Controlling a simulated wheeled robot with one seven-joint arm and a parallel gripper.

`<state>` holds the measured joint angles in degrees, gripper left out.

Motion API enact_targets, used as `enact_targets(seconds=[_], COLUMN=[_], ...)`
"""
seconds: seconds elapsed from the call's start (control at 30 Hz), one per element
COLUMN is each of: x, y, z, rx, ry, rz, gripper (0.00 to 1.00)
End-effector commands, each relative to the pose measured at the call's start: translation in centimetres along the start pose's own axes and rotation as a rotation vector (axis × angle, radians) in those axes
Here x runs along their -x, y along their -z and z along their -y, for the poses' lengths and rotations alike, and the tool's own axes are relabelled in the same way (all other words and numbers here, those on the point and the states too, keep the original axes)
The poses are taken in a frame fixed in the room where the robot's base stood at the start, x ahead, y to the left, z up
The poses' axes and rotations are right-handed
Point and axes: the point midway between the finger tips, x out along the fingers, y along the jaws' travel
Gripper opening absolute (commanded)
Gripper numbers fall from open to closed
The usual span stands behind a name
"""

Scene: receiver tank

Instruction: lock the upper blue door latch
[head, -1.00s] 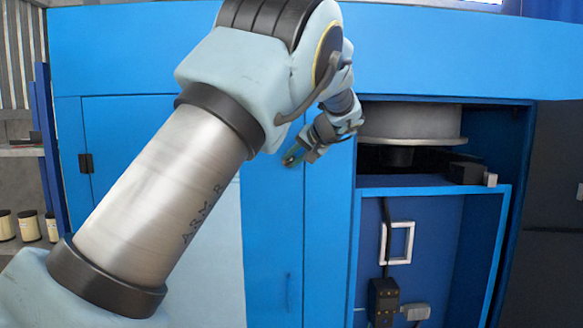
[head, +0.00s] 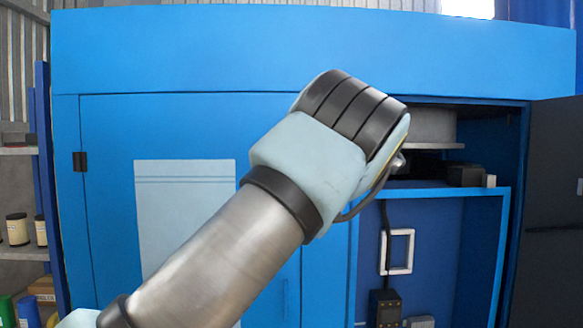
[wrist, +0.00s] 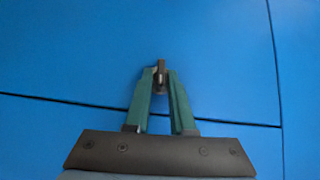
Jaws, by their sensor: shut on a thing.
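The latch (wrist: 161,68) is a small grey metal piece on the blue cabinet front in the wrist view. My gripper (wrist: 160,80) has its two green fingers closed around the latch, one on each side. The latch stands roughly upright in that picture, just above a door seam. The blue door (head: 108,135) shows at the left of the head view, with a pale panel on it. In the head view my arm hides the gripper and the latch.
An open bay at the right holds a grey round drum (head: 430,128), a white square frame (head: 398,252) and a dark box (head: 384,308). A dark door (head: 553,180) stands at the far right. Shelves with jars (head: 17,229) are at the far left.

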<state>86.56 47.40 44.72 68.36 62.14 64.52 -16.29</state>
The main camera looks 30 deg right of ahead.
Motion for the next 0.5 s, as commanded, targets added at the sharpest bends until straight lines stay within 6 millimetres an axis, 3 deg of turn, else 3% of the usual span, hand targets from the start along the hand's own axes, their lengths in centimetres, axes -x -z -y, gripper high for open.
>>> enact_targets(seconds=[0.5], x=[0.01], y=[0.04], z=[-0.13], rx=[-0.048], ry=[0.047], rz=[-0.002], gripper=[0.0])
